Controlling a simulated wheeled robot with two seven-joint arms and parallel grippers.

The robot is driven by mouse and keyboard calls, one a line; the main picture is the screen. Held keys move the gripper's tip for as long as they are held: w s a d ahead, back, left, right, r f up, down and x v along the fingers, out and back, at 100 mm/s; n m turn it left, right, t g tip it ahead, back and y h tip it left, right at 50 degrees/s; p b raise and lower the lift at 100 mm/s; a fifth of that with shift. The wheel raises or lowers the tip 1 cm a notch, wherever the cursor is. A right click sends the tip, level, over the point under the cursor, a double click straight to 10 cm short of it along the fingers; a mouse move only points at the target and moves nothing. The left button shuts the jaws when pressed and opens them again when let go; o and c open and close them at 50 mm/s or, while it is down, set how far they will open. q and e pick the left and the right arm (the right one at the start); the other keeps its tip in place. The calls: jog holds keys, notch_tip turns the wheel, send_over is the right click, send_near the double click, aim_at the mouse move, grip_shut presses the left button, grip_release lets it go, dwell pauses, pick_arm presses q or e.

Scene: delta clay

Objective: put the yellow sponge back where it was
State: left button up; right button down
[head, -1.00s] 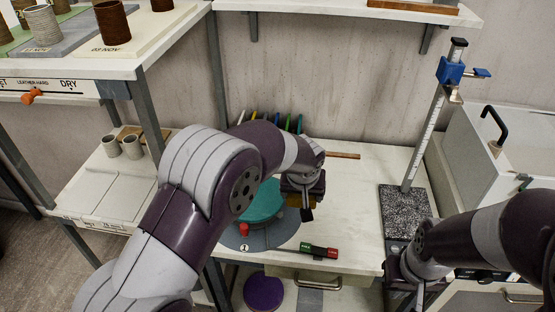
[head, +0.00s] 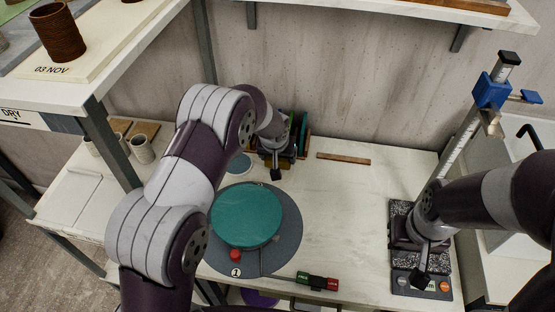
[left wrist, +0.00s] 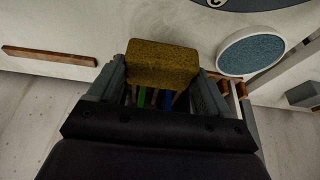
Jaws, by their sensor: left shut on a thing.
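The yellow sponge (left wrist: 162,65) is a speckled, dull yellow block. My left gripper (left wrist: 160,85) is shut on it, with a finger on each side. In the head view my left gripper (head: 277,163) is at the back left of the worktable, behind the turquoise wheel; the sponge is mostly hidden there. A round blue-grey disc (left wrist: 250,52) lies beside the sponge in the left wrist view and shows left of the gripper in the head view (head: 239,165). My right gripper (head: 422,262) is over the control base at the right; its jaws are unclear.
Coloured upright tools (head: 303,125) stand close behind my left gripper. A wooden strip (head: 343,158) lies to its right. The turquoise wheel (head: 247,215) is in front. A measuring post (head: 455,140) stands at the right. The table's middle right is clear.

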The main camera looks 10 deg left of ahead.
pick_arm(q)
jog(key=f, duration=0.3)
jog(key=shift+s+p, duration=0.3)
jog(key=shift+p, duration=0.1)
jog(key=shift+w+a+f, duration=0.1)
jog(key=shift+w+f, duration=0.15)
jog(key=shift+f, duration=0.4)
jog(key=o, duration=1)
jog(key=shift+s+r, duration=0.1)
jog(key=shift+r, duration=0.05)
jog(key=shift+o, duration=0.2)
jog(key=shift+r, duration=0.25)
jog(key=b+v, duration=0.1)
jog(key=v, duration=1)
jog(key=s+a+r+g, duration=0.1)
jog(key=s+a, duration=0.2)
jog(key=s, duration=0.8)
jog(key=s+a+r+g, duration=0.2)
jog(key=s+a, duration=0.1)
jog(key=s, duration=0.9)
jog(key=shift+s+a, duration=0.25)
jog(key=shift+s, duration=0.05)
